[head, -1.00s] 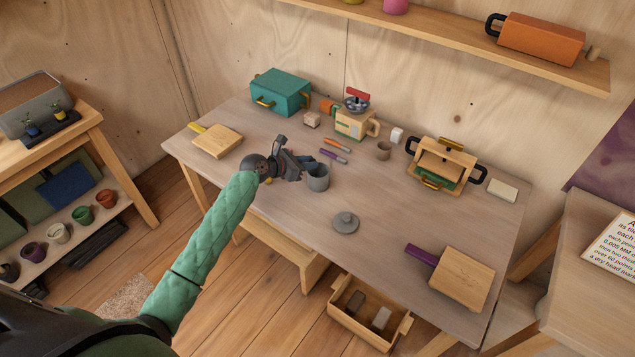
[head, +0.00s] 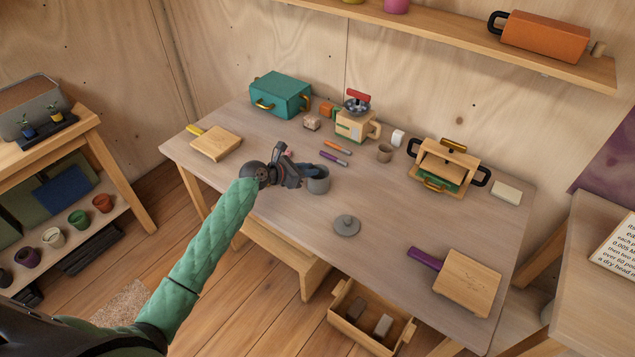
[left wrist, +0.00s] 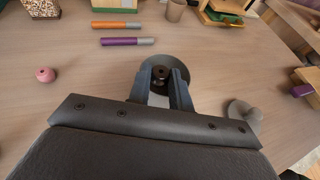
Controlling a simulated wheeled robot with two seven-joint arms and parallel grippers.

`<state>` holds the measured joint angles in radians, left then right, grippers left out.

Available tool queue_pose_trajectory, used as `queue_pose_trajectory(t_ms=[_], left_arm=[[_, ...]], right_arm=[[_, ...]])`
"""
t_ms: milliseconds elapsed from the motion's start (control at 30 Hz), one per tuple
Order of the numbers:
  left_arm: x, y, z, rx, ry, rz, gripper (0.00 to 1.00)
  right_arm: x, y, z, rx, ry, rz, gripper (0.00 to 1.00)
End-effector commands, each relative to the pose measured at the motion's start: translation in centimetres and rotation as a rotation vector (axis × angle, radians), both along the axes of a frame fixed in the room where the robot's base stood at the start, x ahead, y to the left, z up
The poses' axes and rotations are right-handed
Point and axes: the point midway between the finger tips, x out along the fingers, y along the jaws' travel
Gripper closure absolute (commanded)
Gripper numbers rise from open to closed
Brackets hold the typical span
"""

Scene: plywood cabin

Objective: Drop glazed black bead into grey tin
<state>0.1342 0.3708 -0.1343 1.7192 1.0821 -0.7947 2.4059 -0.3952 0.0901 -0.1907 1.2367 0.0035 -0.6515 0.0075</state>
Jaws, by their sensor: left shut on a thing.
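The grey tin (head: 319,185) stands open on the table, left of its round grey lid (head: 347,226). My left gripper (head: 309,171) is at the tin's mouth, with its fingertips over the opening. In the left wrist view the fingers (left wrist: 161,86) are shut on the glazed black bead (left wrist: 161,72). The tin's grey rim (left wrist: 182,60) shows behind and around the bead; how far the bead is above or inside the rim is hard to tell. The bead is hidden in the head view. My right gripper is not in view.
An orange marker (head: 337,146) and a purple marker (head: 334,158) lie behind the tin. A pink bead (left wrist: 45,75) lies on the table. A small brown cup (head: 385,153) and a cream machine (head: 352,125) stand farther back. The table's front middle is mostly clear.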

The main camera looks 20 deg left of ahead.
Motion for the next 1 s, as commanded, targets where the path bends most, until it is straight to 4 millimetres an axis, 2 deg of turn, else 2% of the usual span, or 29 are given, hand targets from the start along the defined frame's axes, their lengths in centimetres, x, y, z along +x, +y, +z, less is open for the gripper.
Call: queue_pose_trajectory(t_ms=[33,67,100,167,200,467,600,700,1000], left_arm=[[0.0,0.0,0.0,0.0,0.0,0.0,1.0],[0.0,0.0,0.0,0.0,0.0,0.0,0.76],[0.0,0.0,0.0,0.0,0.0,0.0,0.68],[0.0,0.0,0.0,0.0,0.0,0.0,0.56],[0.0,0.0,0.0,0.0,0.0,0.0,0.54],[0.0,0.1,0.0,0.0,0.0,0.0,0.54],[-0.7,0.7,0.1,0.001,0.001,0.001,0.54],[-1.8,1.5,0.6,0.001,0.001,0.0,0.54],[-4.7,4.0,2.3,0.001,0.001,0.001,0.54]], right_arm=[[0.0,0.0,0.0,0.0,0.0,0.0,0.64],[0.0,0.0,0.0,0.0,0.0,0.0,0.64],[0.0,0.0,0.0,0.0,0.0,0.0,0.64],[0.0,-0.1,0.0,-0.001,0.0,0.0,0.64],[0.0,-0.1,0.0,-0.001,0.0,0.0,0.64],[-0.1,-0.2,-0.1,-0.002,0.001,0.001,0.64],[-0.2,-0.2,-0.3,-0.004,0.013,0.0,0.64],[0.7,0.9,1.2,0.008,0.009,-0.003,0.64],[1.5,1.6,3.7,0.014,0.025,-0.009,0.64]])
